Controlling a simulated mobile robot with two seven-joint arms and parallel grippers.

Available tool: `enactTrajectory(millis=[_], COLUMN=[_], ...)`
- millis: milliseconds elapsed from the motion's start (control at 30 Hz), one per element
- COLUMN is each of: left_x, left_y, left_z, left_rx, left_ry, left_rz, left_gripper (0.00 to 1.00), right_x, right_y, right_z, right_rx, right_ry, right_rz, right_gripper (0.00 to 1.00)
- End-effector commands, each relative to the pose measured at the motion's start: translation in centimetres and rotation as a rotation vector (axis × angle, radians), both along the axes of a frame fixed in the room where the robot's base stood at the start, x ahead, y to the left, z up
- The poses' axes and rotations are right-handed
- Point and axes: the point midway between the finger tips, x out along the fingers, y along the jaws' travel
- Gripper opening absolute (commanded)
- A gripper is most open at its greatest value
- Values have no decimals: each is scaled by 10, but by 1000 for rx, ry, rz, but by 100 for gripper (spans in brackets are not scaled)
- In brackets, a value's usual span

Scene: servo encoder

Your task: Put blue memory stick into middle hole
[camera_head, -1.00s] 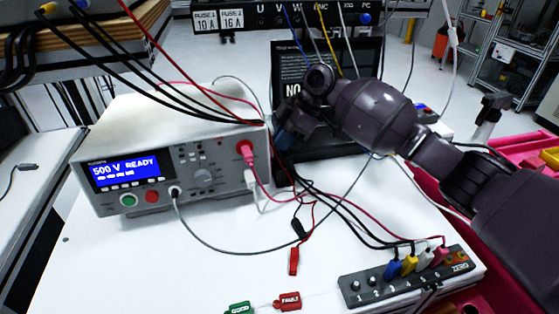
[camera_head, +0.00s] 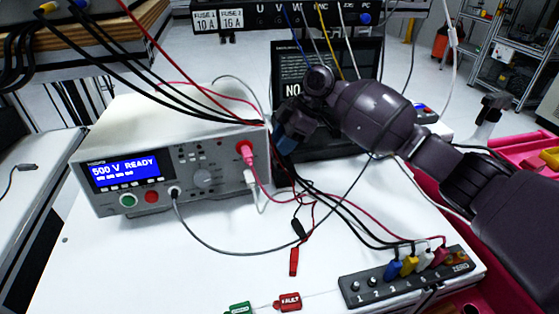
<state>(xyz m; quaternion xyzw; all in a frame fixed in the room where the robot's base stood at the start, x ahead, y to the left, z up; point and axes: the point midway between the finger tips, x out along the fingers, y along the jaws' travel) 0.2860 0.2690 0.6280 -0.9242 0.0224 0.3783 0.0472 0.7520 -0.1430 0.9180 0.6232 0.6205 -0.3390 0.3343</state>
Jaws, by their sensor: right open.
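My right gripper (camera_head: 284,143) is open, between the tester's right side and the dark laptop, pointing down. A dark blue patch shows at its fingertips; I cannot tell whether it is part of the fingers or the blue memory stick. A small blue and red item (camera_head: 425,109) lies to the right of the laptop, partly behind my right arm; I cannot tell what it is. I cannot make out the middle hole for certain. A dark numbered strip (camera_head: 372,291) at the front right has several sockets and coloured plugs. My left gripper is out of view.
A grey tester (camera_head: 120,205) reading "500 V READY" stands on the white table (camera_head: 150,270). The laptop (camera_head: 360,58) is behind my right arm. Cables cross the middle of the table. A red clip (camera_head: 294,262) and red and green tags lie in front. Pink bins (camera_head: 528,155) stand right.

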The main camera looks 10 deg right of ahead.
Motion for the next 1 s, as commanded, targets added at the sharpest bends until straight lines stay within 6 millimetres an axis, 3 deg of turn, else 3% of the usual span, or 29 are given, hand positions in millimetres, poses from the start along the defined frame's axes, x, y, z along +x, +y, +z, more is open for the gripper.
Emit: enactTrajectory(millis=[233,300,400,500,733,1000], left_x=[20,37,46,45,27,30], left_y=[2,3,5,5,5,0], left_z=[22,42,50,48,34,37], left_rx=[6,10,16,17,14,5], left_ry=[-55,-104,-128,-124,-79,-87], left_rz=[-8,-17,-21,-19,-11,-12], left_gripper=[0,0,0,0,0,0], right_x=[0,1,0,0,0,0], right_y=[0,-10,-20,-33,-81,-127], right_z=[0,18,36,48,42,42], right_rx=[0,-1,-1,-1,-1,-1], right_ry=[0,-6,-7,-4,3,1], right_rz=[0,-3,-2,-3,-4,-2], right_gripper=[40,40,40,40,40,40])
